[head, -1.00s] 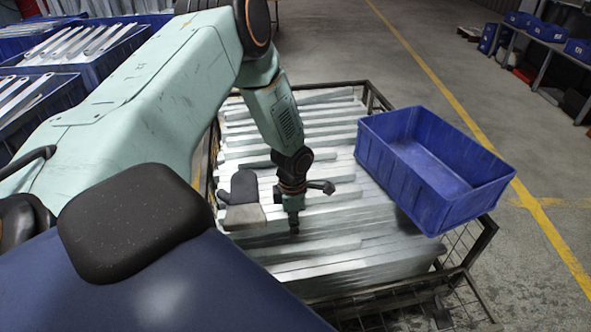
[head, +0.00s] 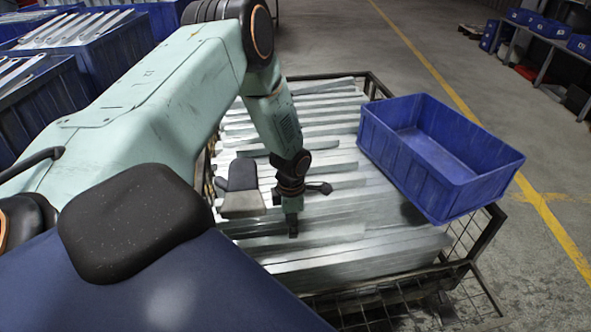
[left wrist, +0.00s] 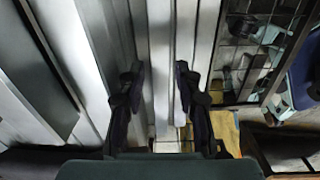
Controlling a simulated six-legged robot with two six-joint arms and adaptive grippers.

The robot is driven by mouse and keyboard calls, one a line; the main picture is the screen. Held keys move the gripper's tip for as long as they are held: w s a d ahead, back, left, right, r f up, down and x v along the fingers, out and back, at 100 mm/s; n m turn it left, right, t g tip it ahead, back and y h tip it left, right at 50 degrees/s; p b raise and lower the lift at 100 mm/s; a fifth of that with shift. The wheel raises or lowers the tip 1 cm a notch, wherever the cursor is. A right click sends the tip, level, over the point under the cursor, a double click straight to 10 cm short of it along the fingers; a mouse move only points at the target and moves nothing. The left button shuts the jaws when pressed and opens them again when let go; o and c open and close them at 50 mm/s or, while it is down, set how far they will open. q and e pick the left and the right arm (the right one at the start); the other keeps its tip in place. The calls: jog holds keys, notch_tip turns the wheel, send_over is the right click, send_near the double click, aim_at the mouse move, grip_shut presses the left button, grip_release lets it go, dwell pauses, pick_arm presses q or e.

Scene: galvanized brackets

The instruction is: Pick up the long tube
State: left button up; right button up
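Several long galvanized metal tubes (head: 345,225) lie side by side in layers in a wire cage. I cannot tell which one the task means. My left gripper (head: 293,232) points down over the near middle part of the stack. In the left wrist view its two dark fingers stand apart, so the left gripper (left wrist: 158,80) is open. Long pale bars (left wrist: 158,45) run lengthwise below and between the fingers, with nothing visibly clamped. Whether the fingertips touch metal is hard to tell. My right gripper is not in view.
A blue bin (head: 455,180) sits over the right side of the stack. The cage's rim (head: 490,228) borders the load. Blue crates with metal strips (head: 75,60) stand at the back left. Open floor (head: 345,35) lies behind, with shelves of blue boxes at the far right.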

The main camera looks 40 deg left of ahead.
aim_at(295, 241)
pick_arm(q)
notch_tip(295, 241, down, 5)
jog(key=b, duration=0.3)
jog(key=shift+f+b, duration=0.2)
jog(key=shift+b, duration=0.2)
jog(key=shift+a, duration=0.1)
jog(key=shift+c, duration=0.3)
jog(key=shift+r, duration=0.1)
grip_shut()
